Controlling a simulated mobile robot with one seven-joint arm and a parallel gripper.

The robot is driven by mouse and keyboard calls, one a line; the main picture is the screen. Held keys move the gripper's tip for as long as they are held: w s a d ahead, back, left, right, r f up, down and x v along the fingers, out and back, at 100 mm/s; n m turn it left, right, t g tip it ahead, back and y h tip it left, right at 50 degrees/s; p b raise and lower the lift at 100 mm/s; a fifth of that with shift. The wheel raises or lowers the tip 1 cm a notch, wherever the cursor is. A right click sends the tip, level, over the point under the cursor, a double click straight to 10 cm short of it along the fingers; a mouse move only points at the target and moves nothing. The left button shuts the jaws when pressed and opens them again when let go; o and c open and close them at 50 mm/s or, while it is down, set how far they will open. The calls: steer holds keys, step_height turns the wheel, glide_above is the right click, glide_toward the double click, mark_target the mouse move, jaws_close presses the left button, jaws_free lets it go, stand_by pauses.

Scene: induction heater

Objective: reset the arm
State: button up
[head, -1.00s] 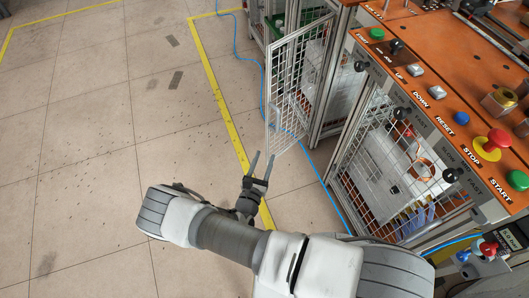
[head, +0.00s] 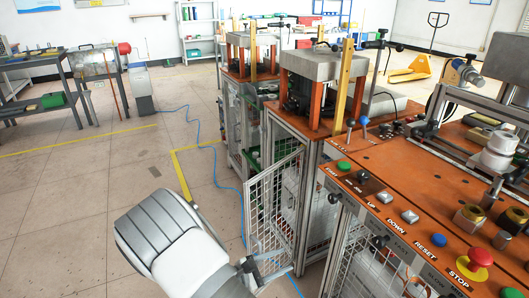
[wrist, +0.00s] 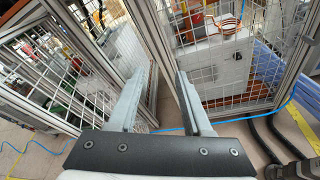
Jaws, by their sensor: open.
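My gripper (head: 276,264) shows at the bottom middle of the head view, beside the open mesh door (head: 272,205) of the orange-topped machine. In the wrist view its two grey fingers (wrist: 166,72) are apart with nothing between them. Beyond the fingers are a mesh door on the left and a mesh panel on the right, with a white box and copper coil (wrist: 229,22) behind the panel. I cannot tell whether the fingers touch the mesh door.
The orange control panel (head: 385,165) with buttons stands at the right. A blue hose (head: 197,130) runs along the floor past yellow lines. The tiled floor at the left is clear up to a dark workbench (head: 60,60).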

steer(key=s+d+r+m+g+y, duration=0.35)
steer(key=d+r+m, duration=0.2)
steer(key=r, duration=0.25)
steer(key=s+d+r+m+g+y, duration=0.2)
steer(key=s+d+r+m+g, duration=0.3)
steer(key=r, duration=0.3)
steer(key=s+r+m+t+y, duration=0.65)
steer(key=s+r+m, duration=0.25)
steer(key=s+r, duration=0.4)
step_height(320, 180, up, 21)
steer(key=p, duration=2)
steer(key=shift+w+a+g+y, duration=0.3)
steer(key=shift+w+g, duration=0.1)
steer(key=shift+f, duration=0.1)
steer(key=shift+c, duration=0.7)
